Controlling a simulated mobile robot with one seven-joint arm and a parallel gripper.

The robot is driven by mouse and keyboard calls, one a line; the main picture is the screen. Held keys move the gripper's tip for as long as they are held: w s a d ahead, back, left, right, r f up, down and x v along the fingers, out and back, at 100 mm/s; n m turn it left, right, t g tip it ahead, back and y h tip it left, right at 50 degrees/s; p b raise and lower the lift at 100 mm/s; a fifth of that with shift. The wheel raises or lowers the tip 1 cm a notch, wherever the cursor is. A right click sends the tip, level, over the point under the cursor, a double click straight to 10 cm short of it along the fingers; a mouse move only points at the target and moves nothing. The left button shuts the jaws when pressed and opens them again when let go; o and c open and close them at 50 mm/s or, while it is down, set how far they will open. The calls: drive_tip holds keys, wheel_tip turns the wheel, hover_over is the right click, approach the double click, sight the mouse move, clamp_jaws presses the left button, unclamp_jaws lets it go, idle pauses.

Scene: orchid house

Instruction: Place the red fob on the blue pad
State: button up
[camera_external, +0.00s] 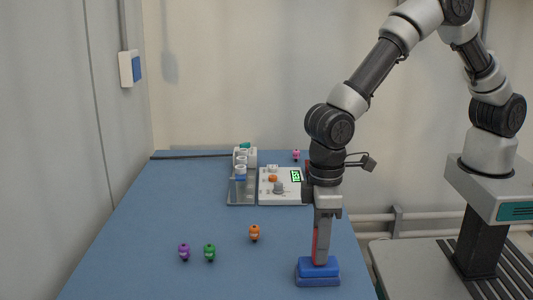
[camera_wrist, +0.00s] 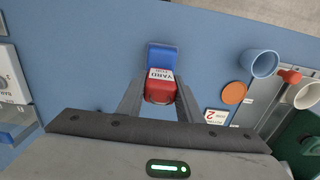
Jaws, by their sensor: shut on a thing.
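The red fob (camera_wrist: 160,93) is between the two fingers of my gripper (camera_wrist: 159,84) in the wrist view. A white label reading "YARD" shows at its far end. In the external view my gripper (camera_external: 321,258) points straight down, and a thin red strip shows along its left side. The blue pad (camera_external: 318,277) is a block right under the fingertips, near the front right of the table. In the wrist view the blue pad (camera_wrist: 163,55) shows just beyond the fob. The fingers hide the lower contact, so I cannot tell whether fob and pad touch.
Small purple (camera_external: 184,252), green (camera_external: 209,252) and orange (camera_external: 254,233) figures stand left of my gripper. A pink one (camera_external: 296,155) is at the back. A metal tray (camera_external: 240,198) with cups and a white device (camera_external: 293,188) are behind. The left of the blue table (camera_external: 165,205) is clear.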

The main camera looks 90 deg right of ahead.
drive_tip(key=shift+f, duration=0.15)
drive_tip(key=o, duration=1)
drive_tip(key=shift+o, duration=0.2)
